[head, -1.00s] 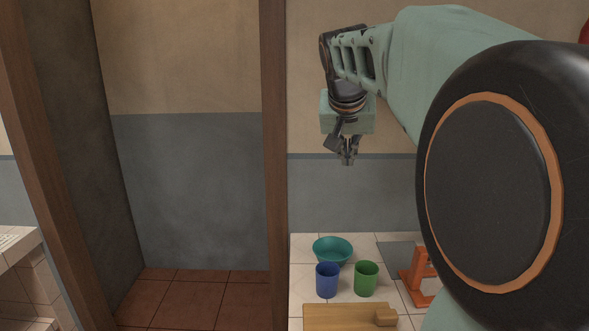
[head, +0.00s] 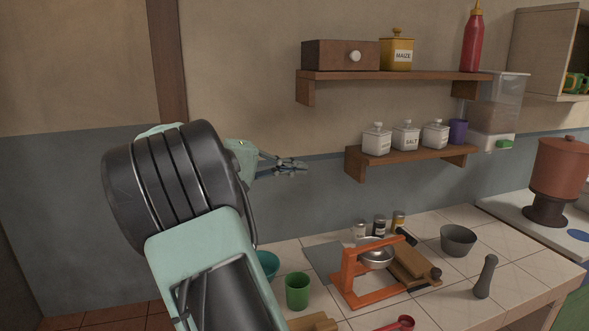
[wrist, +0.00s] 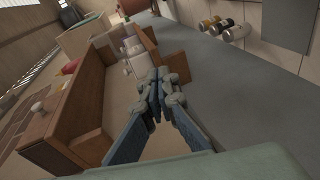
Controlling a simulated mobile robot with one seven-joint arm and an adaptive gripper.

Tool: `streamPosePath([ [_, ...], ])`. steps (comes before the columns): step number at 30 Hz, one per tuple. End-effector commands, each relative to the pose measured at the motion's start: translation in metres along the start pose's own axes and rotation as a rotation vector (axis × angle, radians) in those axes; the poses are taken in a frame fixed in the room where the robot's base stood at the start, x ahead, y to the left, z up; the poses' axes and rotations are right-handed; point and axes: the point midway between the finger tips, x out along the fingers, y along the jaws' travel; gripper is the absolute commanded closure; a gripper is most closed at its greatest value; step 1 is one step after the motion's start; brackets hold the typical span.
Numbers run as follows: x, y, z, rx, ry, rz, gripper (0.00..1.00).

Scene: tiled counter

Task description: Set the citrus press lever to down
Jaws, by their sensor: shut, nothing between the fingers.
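The citrus press (head: 352,283) is an orange frame on the tiled counter, with a metal bowl (head: 376,256) at its upper part. A dark handle (head: 406,236) sticks out behind the bowl at the upper right. I cannot tell for sure whether it is the press lever, or how the lever is set. My gripper (head: 296,166) is up in the air in front of the wall, left of the lower shelf, well above and left of the press. It is shut and empty, and touches nothing. Its fingers also show in the wrist view (wrist: 158,88).
A green cup (head: 297,291) and a teal bowl (head: 267,264) stand left of the press. A wooden board (head: 410,265), a grey bowl (head: 458,240) and a pestle (head: 485,277) are right of it. Spice jars stand behind. Wall shelves (head: 412,160) hang above.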

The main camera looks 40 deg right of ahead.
Motion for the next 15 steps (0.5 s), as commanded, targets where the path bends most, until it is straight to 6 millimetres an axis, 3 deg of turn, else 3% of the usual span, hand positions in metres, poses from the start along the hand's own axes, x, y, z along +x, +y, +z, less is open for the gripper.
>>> streamPosePath([
  [9,0.071,0.0,0.001,-0.002,-0.004,-0.001,1.0],
  [15,0.087,0.0,0.021,-0.001,-0.001,-0.003,1.0],
])
